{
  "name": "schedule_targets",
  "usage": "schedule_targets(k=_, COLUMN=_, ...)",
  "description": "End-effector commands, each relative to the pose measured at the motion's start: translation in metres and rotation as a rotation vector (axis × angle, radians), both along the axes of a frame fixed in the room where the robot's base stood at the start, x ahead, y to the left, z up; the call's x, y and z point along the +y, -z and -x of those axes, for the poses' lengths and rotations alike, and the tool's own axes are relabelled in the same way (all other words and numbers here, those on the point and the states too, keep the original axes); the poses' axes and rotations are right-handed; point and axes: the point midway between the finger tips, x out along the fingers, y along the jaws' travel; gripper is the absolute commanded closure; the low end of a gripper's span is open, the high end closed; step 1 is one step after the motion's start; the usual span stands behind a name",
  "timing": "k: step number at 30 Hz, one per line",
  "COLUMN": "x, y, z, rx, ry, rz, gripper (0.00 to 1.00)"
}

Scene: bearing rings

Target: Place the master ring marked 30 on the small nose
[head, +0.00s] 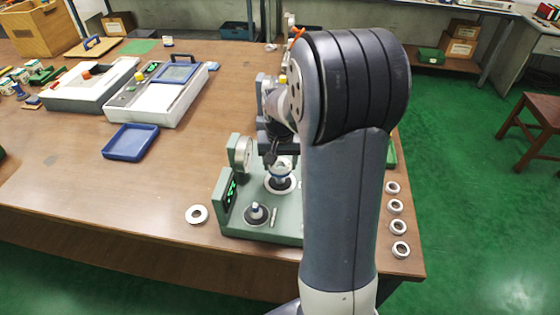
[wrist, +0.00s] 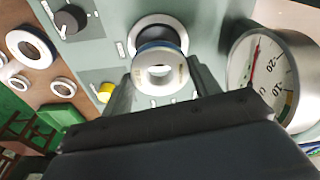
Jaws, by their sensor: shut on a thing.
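My gripper (wrist: 162,88) is shut on a pale steel ring with a blue band (wrist: 146,76), seen between the two fingers in the wrist view. Its marking is too small to read. Behind the ring stands a dark nose with a white collar (wrist: 145,23); I cannot tell whether ring and nose touch. In the head view, the gripper is over the rear nose seat (head: 281,190) of the green gauge stand (head: 262,234). A second nose (head: 256,211), with a pale tip on a black base, stands free at the front. I cannot tell which nose is the smaller.
A dial gauge (head: 243,154) stands beside the noses, large in the wrist view (wrist: 278,75). A loose ring (head: 197,208) lies left of the stand, and several rings (head: 397,227) line the right table edge.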

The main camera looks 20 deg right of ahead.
Motion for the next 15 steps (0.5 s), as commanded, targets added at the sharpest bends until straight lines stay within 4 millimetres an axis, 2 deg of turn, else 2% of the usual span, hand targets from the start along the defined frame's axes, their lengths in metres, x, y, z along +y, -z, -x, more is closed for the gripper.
schedule_targets(k=15, x=-0.0001, y=0.0069, z=-0.0003, rx=-0.001, ry=0.0, rz=0.0, gripper=0.78)
